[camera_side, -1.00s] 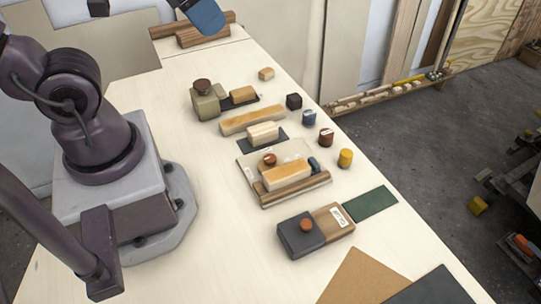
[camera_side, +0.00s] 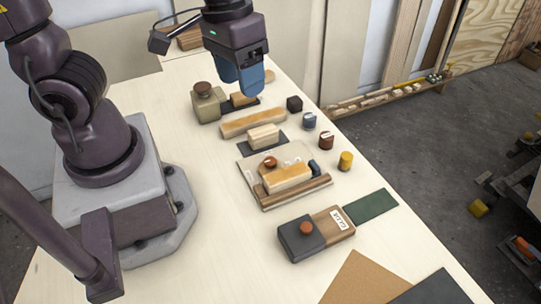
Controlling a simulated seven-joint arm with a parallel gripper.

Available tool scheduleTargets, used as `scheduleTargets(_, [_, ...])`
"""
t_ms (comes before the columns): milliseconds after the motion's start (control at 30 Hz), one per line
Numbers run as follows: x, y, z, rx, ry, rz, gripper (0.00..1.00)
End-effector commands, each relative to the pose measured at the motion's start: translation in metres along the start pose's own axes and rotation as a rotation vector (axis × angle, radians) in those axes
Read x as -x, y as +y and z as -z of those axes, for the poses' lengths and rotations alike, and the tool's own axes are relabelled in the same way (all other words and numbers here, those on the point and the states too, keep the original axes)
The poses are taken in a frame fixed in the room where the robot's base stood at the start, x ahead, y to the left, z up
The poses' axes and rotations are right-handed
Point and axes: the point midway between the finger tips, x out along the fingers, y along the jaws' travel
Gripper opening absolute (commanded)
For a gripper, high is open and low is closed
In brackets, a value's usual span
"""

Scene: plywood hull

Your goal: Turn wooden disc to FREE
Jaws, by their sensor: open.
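Several round knobs could be the wooden disc, and the FREE marking is too small to read. One reddish-brown disc (camera_side: 270,163) sits on a pale board (camera_side: 250,178) with faint markings, behind a light wooden block (camera_side: 287,178). Another reddish disc (camera_side: 306,229) sits on a dark grey and wood box (camera_side: 316,234). A brown knob (camera_side: 203,88) tops an olive-grey box at the back. My gripper (camera_side: 243,84), with blue fingers, is open and empty, pointing down above the back of the table, apart from the pale board.
Wooden blocks (camera_side: 253,123) lie between the olive box and the pale board. Small dark, blue, brown and yellow (camera_side: 346,161) pieces stand along the right edge. A green mat (camera_side: 371,205) lies at the right.

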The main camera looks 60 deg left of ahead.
Motion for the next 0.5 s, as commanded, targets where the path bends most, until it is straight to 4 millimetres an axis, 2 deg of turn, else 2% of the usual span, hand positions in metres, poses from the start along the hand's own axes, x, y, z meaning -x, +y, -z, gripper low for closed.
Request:
scheduleTargets(33, [-0.018, 0.002, 0.004, 0.102, -0.051, 0.022, 0.54])
scheduleTargets(133, [-0.05, 0.0, 0.013, 0.373, -0.102, 0.077, 0.54])
scheduleTargets(300, [-0.096, -0.014, 0.033, 0.947, -0.059, 0.193, 0.54])
scheduleTargets(400, [-0.104, -0.022, 0.047, 1.236, 0.008, 0.196, 0.54])
scheduleTargets(500, [-0.102, -0.022, 0.057, 1.432, 0.052, 0.157, 0.54])
